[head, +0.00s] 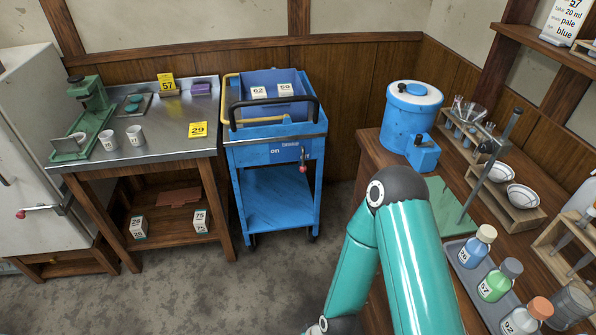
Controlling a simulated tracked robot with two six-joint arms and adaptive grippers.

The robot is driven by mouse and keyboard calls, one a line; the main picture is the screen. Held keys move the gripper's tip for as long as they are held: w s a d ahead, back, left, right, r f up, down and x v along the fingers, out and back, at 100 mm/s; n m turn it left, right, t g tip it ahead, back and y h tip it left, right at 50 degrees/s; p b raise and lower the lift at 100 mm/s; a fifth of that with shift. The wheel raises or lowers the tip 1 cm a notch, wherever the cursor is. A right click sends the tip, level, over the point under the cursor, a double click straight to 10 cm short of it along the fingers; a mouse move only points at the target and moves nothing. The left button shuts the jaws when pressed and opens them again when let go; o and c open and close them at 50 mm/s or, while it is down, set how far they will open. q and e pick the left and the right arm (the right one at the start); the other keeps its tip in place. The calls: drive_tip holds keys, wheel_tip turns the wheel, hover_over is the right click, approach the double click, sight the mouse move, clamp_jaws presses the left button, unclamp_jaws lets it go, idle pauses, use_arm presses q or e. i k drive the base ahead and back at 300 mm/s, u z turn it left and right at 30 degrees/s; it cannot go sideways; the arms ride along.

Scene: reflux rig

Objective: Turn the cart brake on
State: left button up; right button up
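The blue cart (275,190) stands against the back wall in the middle of the head view. Its front panel carries a small lever with a red knob (303,168), hanging roughly downward at the right of the panel. The word "on" (275,152) is printed to the left of the lever. Lettering to its right is partly covered and too small to read surely. Neither gripper shows in the head view. One teal arm of mine, bent at the elbow, fills the lower right, and its far end drops out at the bottom edge.
A steel-topped bench (165,130) with a green press (92,110) and cups stands left of the cart. A wooden counter (375,150) with a blue drum (410,115), bottles and bowls runs along the right. The grey floor (190,285) before the cart is clear.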

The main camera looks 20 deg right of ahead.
sight(303, 169)
drive_tip(key=i, duration=0.9)
drive_tip(key=z, duration=0.05)
